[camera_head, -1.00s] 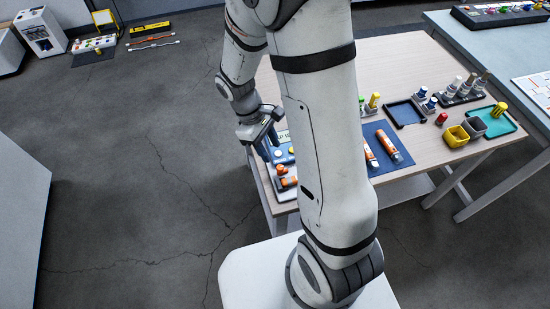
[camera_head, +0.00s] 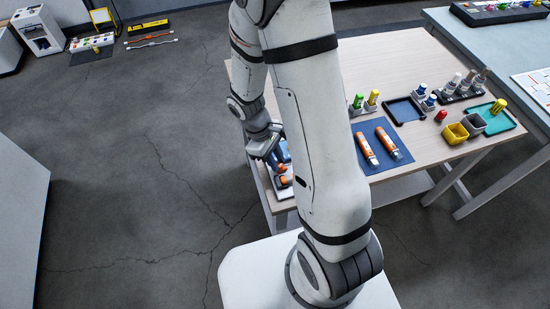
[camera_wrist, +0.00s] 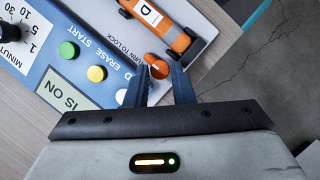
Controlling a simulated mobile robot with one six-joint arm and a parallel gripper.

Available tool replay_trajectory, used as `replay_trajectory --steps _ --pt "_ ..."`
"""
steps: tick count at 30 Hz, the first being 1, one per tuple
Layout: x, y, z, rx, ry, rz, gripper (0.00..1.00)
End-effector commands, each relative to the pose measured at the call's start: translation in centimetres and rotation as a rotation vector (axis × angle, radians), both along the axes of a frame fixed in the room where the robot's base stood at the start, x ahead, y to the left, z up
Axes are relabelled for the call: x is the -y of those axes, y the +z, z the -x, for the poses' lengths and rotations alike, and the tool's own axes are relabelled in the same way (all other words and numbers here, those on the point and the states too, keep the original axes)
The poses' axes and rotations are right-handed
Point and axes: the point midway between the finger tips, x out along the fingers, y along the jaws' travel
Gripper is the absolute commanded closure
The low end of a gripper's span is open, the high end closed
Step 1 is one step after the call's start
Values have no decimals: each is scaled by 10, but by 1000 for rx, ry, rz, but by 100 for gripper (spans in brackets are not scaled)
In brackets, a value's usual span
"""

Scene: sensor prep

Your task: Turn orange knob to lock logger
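The orange knob (camera_wrist: 156,66) sits beside the "TURN TO LOCK" lettering on the blue panel (camera_wrist: 75,72) in the wrist view. An orange-and-white logger (camera_wrist: 165,22) marked "D" lies in a grey cradle just beyond the knob. My gripper (camera_wrist: 160,70) has its two fingers apart, with the knob at and between the fingertips; I cannot tell whether they touch it. In the head view my gripper (camera_head: 268,150) is low over the panel at the table's left end, and my arm hides much of the panel.
The panel has a green button (camera_wrist: 68,50), a yellow button (camera_wrist: 96,74) and a black dial (camera_wrist: 10,30). Two more orange-and-white loggers (camera_head: 366,150) (camera_head: 388,143) lie on a blue mat (camera_head: 381,160). Yellow (camera_head: 455,135) and grey bins stand at the table's right.

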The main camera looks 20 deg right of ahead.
Motion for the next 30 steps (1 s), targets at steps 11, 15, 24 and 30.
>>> replay_trajectory --steps 11,15,24,30 --pt "-3 0 0 1 1 0 100" --pt "-1 0 0 1 -14 0 100" --pt "1 0 -2 1 -154 -1 100" --pt "3 -1 -3 0 -328 -1 100"
